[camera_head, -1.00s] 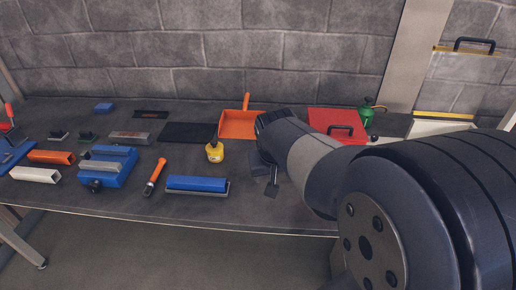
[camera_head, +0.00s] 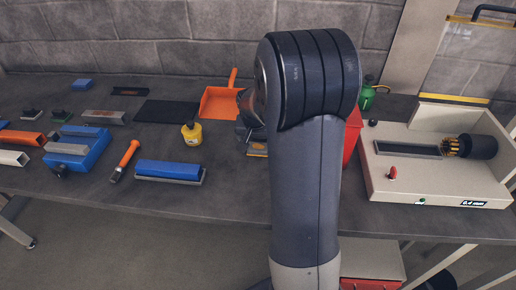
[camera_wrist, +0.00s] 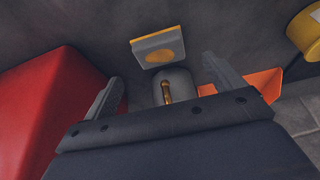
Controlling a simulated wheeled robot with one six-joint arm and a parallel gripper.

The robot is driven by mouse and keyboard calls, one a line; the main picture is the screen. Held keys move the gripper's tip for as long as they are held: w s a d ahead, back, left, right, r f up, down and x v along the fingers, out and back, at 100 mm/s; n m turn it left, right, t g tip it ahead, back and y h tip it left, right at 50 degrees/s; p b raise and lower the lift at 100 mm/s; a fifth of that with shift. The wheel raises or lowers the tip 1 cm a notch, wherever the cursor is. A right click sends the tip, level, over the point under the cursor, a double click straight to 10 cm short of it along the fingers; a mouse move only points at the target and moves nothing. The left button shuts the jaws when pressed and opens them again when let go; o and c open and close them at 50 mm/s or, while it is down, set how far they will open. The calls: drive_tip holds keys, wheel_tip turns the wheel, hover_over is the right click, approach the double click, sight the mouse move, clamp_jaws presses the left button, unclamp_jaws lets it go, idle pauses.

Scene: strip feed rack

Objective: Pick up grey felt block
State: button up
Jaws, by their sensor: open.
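A small grey block (camera_wrist: 158,48) with a yellow edge and an orange oval on its face lies on the dark bench in the wrist view; it looks like the felt block. It also shows in the head view (camera_head: 257,150), partly hidden by my arm. My gripper (camera_wrist: 163,70) is open, with its two fingers apart on either side of a grey cylinder with a brass part (camera_wrist: 170,86). The block is just beyond the fingertips, apart from them. In the head view my gripper is mostly hidden behind my arm.
A red case (camera_wrist: 45,110) stands close on the left in the wrist view. An orange dustpan (camera_head: 220,103) and a yellow bottle (camera_head: 191,134) are near. A blue-topped bar (camera_head: 168,172) lies left. A beige machine (camera_head: 440,180) stands right.

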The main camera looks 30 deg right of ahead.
sight(258, 147)
drive_tip(key=shift+s+a+p+x, duration=0.15)
drive_tip(key=shift+p+x, duration=0.05)
drive_tip(key=shift+x, duration=1.05)
drive_tip(key=shift+s+a+p+x, duration=0.1)
drive_tip(key=shift+s+p+x, duration=0.05)
drive_tip(key=shift+x, duration=1.15)
drive_tip(key=shift+f, duration=0.15)
drive_tip(key=shift+c, duration=0.6)
drive_tip(key=c, duration=0.9)
drive_tip(key=shift+c, duration=0.2)
drive_tip(key=shift+r, duration=0.65)
wheel_tip(258, 147, up, 3)
drive_tip(key=shift+w+f+b, duration=0.1)
drive_tip(key=shift+f+b, duration=0.1)
drive_tip(key=shift+b, duration=0.15)
drive_tip(key=s+a+b, duration=0.1)
drive_tip(key=s+a, duration=0.2)
drive_tip(key=s, duration=0.2)
drive_tip(key=s+a+b, duration=0.1)
drive_tip(key=s+a, duration=0.2)
drive_tip(key=s, duration=0.2)
drive_tip(key=s+a+b, duration=0.1)
drive_tip(key=s+a, duration=0.3)
drive_tip(key=s, duration=0.1)
drive_tip(key=shift+f+b, duration=0.15)
drive_tip(key=shift+b, duration=0.2)
